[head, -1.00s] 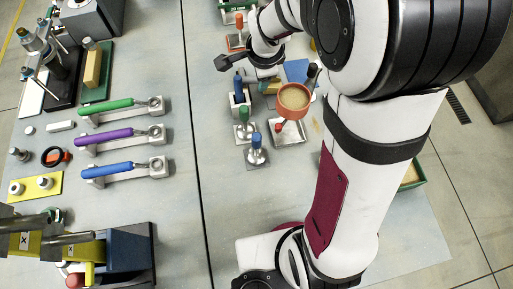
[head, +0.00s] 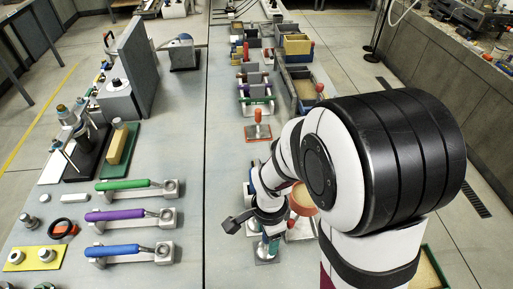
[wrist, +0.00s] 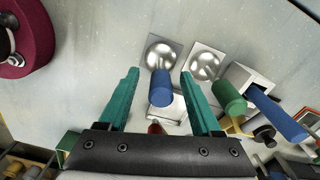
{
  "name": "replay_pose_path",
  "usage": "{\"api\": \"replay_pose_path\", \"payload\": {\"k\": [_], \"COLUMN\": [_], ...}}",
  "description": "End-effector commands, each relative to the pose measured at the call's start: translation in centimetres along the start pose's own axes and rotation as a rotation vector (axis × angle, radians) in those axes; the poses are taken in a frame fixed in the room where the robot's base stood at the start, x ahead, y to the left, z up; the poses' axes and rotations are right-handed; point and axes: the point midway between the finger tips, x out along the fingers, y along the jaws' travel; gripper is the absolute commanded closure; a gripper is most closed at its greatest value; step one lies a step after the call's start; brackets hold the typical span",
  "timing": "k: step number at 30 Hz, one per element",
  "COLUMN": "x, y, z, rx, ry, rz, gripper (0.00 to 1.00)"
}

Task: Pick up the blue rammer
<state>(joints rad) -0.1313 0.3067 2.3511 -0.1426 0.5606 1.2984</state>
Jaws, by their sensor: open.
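The blue rammer (wrist: 162,88) has a blue cylindrical handle on a shiny metal foot with a square base. In the wrist view its handle shows between the two teal fingers of my gripper (wrist: 160,74), which are spread open with room on both sides. I cannot tell whether the fingers are level with the handle. A similar rammer with a green handle (wrist: 229,95) stands just right of the right finger. In the head view my gripper (head: 266,238) is low over the small metal plates, and the arm and fingers mostly hide the blue rammer.
Right of the green handle, another blue-handled tool (wrist: 278,114) sits in a pale box. An orange cup (head: 302,199) is close right of my wrist. Green (head: 125,184), purple (head: 115,213) and blue (head: 113,250) bar-handled tools lie at left, with clear table between.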

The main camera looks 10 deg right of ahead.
Motion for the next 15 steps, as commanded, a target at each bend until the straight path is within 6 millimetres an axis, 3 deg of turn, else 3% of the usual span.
{"api": "replay_pose_path", "payload": {"k": [5, 12, 15], "x": [3.1, 3.5, 3.5], "y": [0.0, -0.1, -0.1], "z": [-0.2, -0.2, -0.2], "rx": [0.001, 0.000, 0.000], "ry": [0.000, 0.001, 0.001], "rz": [0.003, -0.001, -0.001], "gripper": [0.35, 0.35, 0.51]}}
